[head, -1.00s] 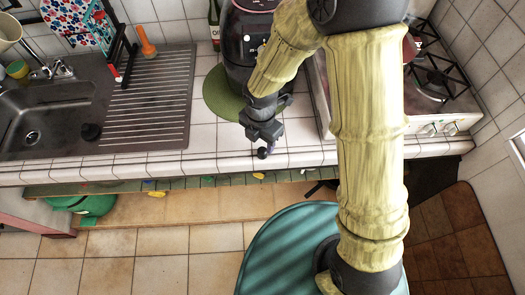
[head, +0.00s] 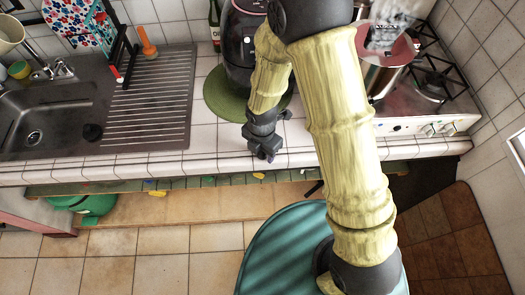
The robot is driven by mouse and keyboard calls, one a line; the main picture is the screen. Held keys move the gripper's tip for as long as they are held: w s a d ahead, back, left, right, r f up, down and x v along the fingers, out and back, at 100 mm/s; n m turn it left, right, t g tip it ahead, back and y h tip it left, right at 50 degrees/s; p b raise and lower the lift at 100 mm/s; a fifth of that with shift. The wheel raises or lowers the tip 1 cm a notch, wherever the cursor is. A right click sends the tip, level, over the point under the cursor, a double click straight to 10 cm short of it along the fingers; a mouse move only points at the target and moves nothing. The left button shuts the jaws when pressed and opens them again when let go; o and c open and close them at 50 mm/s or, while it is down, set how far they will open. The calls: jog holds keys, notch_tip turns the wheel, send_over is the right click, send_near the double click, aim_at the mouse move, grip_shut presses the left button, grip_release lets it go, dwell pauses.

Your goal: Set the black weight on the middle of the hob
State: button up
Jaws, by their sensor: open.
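My gripper (head: 264,154) points down at the front edge of the tiled counter, left of the hob. It is open; I see nothing held in it, though its fingertips are small and dark here. The hob (head: 445,122) is at the right, with a steel front, white knobs and black pan supports. My arm covers its left part, so its middle is partly hidden. A small black rounded object (head: 92,132) lies at the right edge of the sink. I cannot tell whether it is the black weight. I make out no other clear candidate.
A steel and red pot (head: 386,78) stands on the hob, with a blurred grey thing above it. A dark appliance (head: 241,45) stands on a round green mat (head: 222,100). A ribbed drainboard (head: 150,100) adjoins the sink (head: 40,112). A green-striped round surface (head: 280,240) is below.

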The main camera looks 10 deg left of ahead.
dwell(0.4)
grip_shut()
notch_tip(320, 180, up, 10)
dwell(0.7)
dwell(0.3)
